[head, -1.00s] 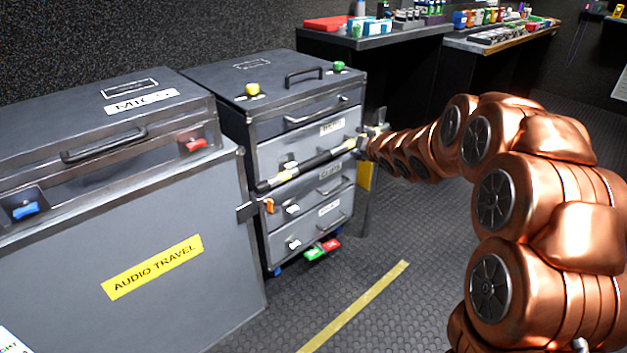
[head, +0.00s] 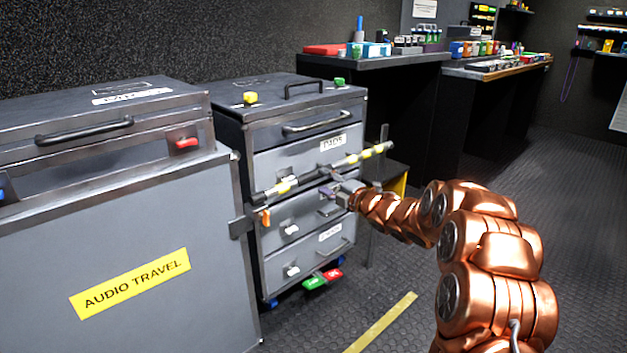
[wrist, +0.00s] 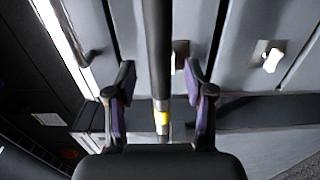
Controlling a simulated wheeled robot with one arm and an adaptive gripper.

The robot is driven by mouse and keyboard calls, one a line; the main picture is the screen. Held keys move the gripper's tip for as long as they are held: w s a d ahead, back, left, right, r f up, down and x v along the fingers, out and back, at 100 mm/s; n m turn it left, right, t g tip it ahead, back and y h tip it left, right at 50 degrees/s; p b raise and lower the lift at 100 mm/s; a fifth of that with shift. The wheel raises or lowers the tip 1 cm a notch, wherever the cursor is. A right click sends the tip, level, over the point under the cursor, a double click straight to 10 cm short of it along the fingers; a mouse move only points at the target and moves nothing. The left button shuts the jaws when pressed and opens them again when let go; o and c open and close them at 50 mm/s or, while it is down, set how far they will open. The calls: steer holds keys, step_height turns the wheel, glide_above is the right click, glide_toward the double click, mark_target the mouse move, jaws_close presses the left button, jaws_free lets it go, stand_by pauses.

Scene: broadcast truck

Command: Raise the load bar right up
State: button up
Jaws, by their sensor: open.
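The load bar (head: 290,183) is a dark bar with yellow bands. It spans the front of the grey drawer cabinet, slanting up to the right in the head view. My gripper (head: 328,182) is at the bar's middle, in front of the drawers, with its arm coming from the right. In the wrist view the load bar (wrist: 160,50) runs lengthwise between the two spread, purple-padded fingers of my gripper (wrist: 160,82). A gap shows on each side of it. A yellow band on the bar is near the palm. The bar's end mounts are unclear.
The grey AUDIO TRAVEL case (head: 150,240) stands close on the left. Worktables with small items (head: 375,55) stand behind. The floor on the right is open, with a yellow stripe (head: 385,322).

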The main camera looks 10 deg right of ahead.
mark_target(317, 177)
steer(key=shift+b+x, duration=0.7)
steer(key=shift+x, duration=2.15)
jaws_close()
